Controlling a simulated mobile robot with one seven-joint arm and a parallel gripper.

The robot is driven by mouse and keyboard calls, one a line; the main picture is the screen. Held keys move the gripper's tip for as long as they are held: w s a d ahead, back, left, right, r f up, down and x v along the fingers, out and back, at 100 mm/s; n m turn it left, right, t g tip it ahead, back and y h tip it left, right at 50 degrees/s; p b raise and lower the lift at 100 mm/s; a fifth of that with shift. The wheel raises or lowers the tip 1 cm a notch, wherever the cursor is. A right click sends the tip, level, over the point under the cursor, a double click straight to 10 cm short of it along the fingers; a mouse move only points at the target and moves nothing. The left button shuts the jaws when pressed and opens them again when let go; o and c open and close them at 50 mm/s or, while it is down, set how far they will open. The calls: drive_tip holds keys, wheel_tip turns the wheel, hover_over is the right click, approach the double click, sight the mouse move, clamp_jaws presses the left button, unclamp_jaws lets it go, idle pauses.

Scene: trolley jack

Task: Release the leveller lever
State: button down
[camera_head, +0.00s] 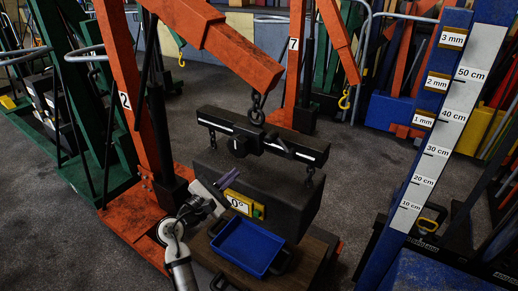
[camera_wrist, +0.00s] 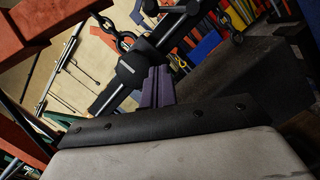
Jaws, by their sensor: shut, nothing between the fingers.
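The leveller is a black bar (camera_head: 290,147) with white stripes, hanging from a chain under the orange crane arm. A dark round part (camera_head: 238,146), which may be its lever, sits on the bar's left half; I cannot tell its setting. The leveller bar also runs diagonally in the wrist view (camera_wrist: 107,97), behind my fingers. A large black block (camera_head: 285,190) hangs below it on short chains. My gripper (camera_head: 238,171) has purple fingers, shut and empty, in front of the block's left part and below the bar. The fingers stand together in the wrist view (camera_wrist: 157,72); contact is not visible.
A blue tray (camera_head: 246,247) lies on a wooden-topped cart below. The orange crane post (camera_head: 132,90) stands left. A blue post with a centimetre scale (camera_head: 437,145) stands right.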

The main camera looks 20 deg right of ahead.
drive_tip(key=w+d+r+p, duration=0.3)
drive_tip(key=d+r+p, duration=0.1)
drive_tip(key=d, duration=0.5)
drive_tip(key=shift+d+r, duration=0.4)
drive_tip(key=shift+r, duration=0.25)
drive_tip(key=shift+w, duration=0.1)
